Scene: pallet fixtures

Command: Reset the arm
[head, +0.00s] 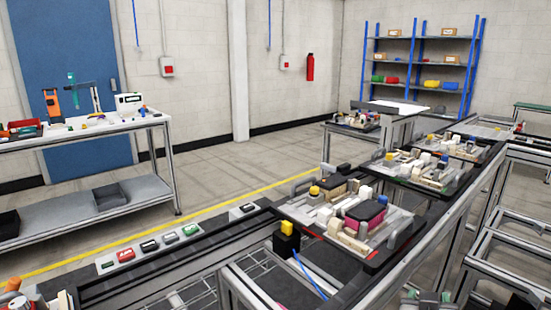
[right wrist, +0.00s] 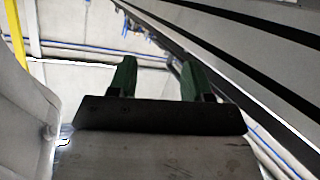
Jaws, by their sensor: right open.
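My right gripper (right wrist: 158,80) shows in the right wrist view as two green fingers standing well apart on a dark bar. It is open, with nothing between the fingers. In the head view only the green tips of this gripper (head: 427,296) show at the bottom edge, right of the conveyor. My left gripper is not in view.
A pallet (head: 372,257) with fixtures, including a dark piece with a pink edge, sits on the conveyor; more pallets stand behind it. A metal frame (head: 510,225) is at right. A workbench (head: 75,137) stands at left. The floor between (head: 235,170) is clear.

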